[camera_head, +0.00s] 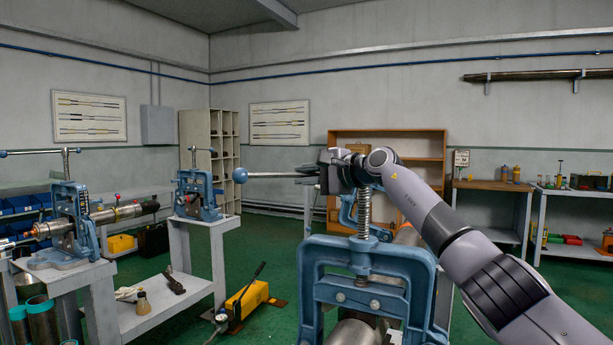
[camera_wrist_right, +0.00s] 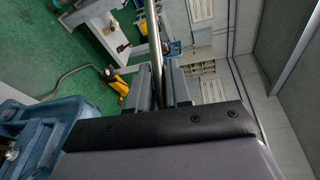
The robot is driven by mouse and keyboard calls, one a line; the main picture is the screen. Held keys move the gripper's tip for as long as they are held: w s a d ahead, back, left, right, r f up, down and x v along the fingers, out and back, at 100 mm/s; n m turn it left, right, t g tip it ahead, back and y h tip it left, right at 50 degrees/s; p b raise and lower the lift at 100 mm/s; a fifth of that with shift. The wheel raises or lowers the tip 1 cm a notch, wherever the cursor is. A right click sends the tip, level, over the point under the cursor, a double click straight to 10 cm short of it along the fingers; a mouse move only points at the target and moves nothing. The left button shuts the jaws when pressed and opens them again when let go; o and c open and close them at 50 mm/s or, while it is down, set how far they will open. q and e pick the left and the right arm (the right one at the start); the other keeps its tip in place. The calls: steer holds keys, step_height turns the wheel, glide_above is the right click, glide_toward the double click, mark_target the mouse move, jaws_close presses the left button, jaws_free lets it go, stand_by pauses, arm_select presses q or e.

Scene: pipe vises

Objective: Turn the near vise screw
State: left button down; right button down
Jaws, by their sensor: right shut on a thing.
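The near vise (camera_head: 320,250) is a blue frame with an upright threaded screw (camera_head: 365,212) in its top. A steel handle bar (camera_head: 275,174) with a blue ball end (camera_head: 240,175) reaches out to the left above it. My right gripper (camera_head: 318,172) is shut on this bar near the top of the screw, and the gripper hides the bar's other end. In the right wrist view the bar (camera_wrist_right: 154,45) runs between the two fingers (camera_wrist_right: 160,88). A pipe (camera_head: 355,334) sits low in the vise. My left gripper is not in view.
Two more blue vises, one at the left (camera_head: 70,215) and one farther back (camera_head: 198,195), stand on grey benches. A yellow hydraulic pump (camera_head: 247,300) is on the green floor. A wooden shelf (camera_head: 420,148) stands at the back wall. The space left of the ball end looks clear.

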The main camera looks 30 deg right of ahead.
steer(key=c, duration=1.2)
jaws_free()
steer(key=shift+d+r, duration=0.1)
steer(key=shift+r, duration=0.2)
steer(key=shift+o, duration=0.2)
steer(key=shift+f, duration=0.1)
steer(key=shift+f, duration=0.1)
steer(key=shift+s+d+b, duration=0.2)
steer(key=shift+s+b, duration=0.2)
steer(key=shift+s, duration=0.1)
steer(key=b+v, duration=0.1)
steer(key=v, duration=0.4)
steer(key=shift+b, duration=0.4)
steer(key=shift+s+d+r, duration=0.2)
steer(key=shift+s+r, duration=0.05)
steer(key=shift+s, duration=0.3)
